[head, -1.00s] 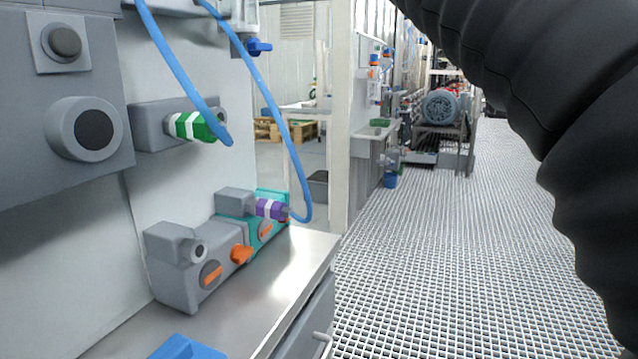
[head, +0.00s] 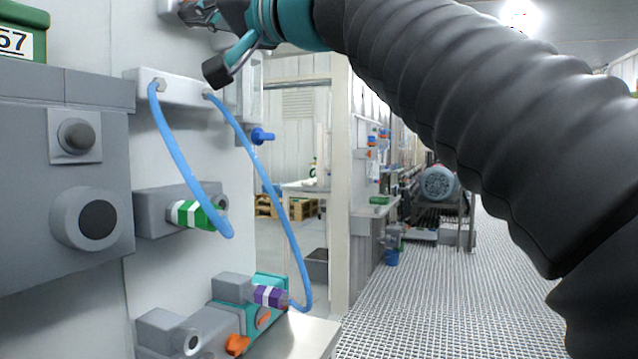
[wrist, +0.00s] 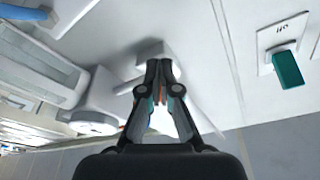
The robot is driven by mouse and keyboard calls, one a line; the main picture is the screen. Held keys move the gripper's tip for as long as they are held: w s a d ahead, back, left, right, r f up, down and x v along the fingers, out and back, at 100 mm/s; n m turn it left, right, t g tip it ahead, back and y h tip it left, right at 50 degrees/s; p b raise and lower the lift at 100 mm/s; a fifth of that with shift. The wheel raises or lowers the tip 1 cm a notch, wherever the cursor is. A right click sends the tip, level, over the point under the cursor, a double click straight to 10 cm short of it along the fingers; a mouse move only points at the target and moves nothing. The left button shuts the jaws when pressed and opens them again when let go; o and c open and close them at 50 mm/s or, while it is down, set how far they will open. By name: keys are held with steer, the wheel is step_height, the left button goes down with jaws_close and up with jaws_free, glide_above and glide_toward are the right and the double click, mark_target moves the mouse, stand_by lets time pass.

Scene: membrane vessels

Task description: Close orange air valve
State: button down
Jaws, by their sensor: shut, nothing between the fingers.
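An orange knob (head: 237,345) sits low on a grey and teal block at the bottom of the head view, partly near the picture's edge. A second, smaller orange piece (head: 264,318) is on the teal part beside it. I cannot tell from the head view whether either is turned open or closed. My gripper (head: 207,42) is high up by the wall at the top of the head view, well above and apart from the orange knob. In the wrist view its fingers (wrist: 159,68) are together and empty, in front of a pale fitting.
Blue hoses (head: 184,160) hang from a white fitting (head: 180,92) below my gripper. A green connector (head: 198,214), a purple connector (head: 268,296) and a blue valve (head: 262,136) are nearby. The wrist view shows a teal switch (wrist: 287,68). The grating floor (head: 425,300) is clear at right.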

steer(key=shift+s+a+r, duration=0.2)
steer(key=shift+s+r, duration=0.25)
steer(key=shift+r, duration=0.05)
stand_by(0.3)
stand_by(0.4)
steer(key=r+b+v, duration=0.1)
steer(key=b+v, duration=0.1)
steer(key=v, duration=0.4)
steer(key=shift+d+b, duration=0.15)
steer(key=shift+b, duration=0.15)
steer(key=shift+f, duration=0.15)
